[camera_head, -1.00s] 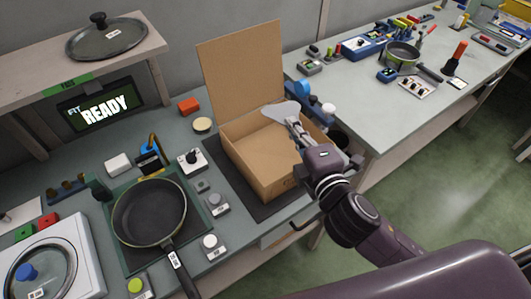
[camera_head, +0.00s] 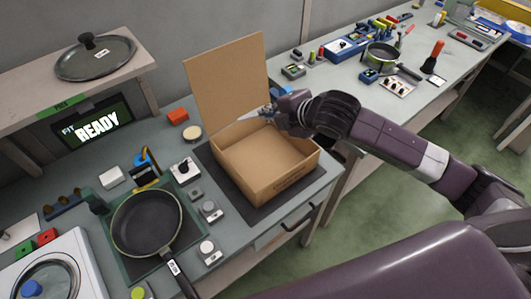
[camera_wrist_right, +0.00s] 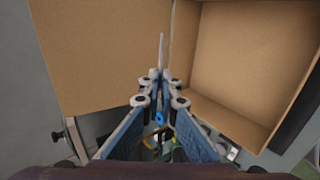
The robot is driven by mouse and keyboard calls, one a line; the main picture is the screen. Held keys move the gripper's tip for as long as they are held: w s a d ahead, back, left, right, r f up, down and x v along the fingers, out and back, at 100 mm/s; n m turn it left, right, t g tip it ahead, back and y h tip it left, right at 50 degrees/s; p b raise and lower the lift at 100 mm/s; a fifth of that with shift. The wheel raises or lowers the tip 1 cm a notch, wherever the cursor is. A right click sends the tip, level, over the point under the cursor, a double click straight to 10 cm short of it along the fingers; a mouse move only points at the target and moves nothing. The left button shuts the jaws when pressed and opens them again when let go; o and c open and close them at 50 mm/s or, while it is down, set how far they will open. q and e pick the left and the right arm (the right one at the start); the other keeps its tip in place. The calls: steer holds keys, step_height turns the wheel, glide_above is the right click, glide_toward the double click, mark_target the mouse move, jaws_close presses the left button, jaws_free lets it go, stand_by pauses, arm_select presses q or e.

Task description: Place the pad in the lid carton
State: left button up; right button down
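The open cardboard lid carton (camera_head: 285,190) stands on a dark mat, its tall flap (camera_head: 225,80) raised at the back. My right gripper (camera_head: 268,111) is over the carton's back edge, near the flap. It appears shut on the thin pale pad (camera_head: 249,115), which points left. In the right wrist view the gripper (camera_wrist_right: 160,76) has its fingertips together on the pad (camera_wrist_right: 162,48), seen edge-on. The flap (camera_wrist_right: 100,55) is to the left there and the carton's empty interior (camera_wrist_right: 245,55) to the right. My left gripper is out of view.
A black pan (camera_head: 147,220) sits on a green mat left of the carton, with small devices between. A glass lid (camera_head: 95,58) lies on the shelf above a READY screen (camera_head: 98,118). Another bench (camera_head: 400,70) with tools and a small pot stands behind on the right.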

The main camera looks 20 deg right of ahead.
step_height(320, 180, down, 16)
steer(key=shift+r+p, duration=0.15)
steer(key=shift+p, duration=0.75)
steer(key=shift+f, duration=0.35)
steer(key=shift+f, duration=0.1)
steer(key=c, duration=2.2)
jaws_free()
steer(key=shift+o, duration=0.2)
steer(key=b+v, duration=0.1)
steer(key=v, duration=1.1)
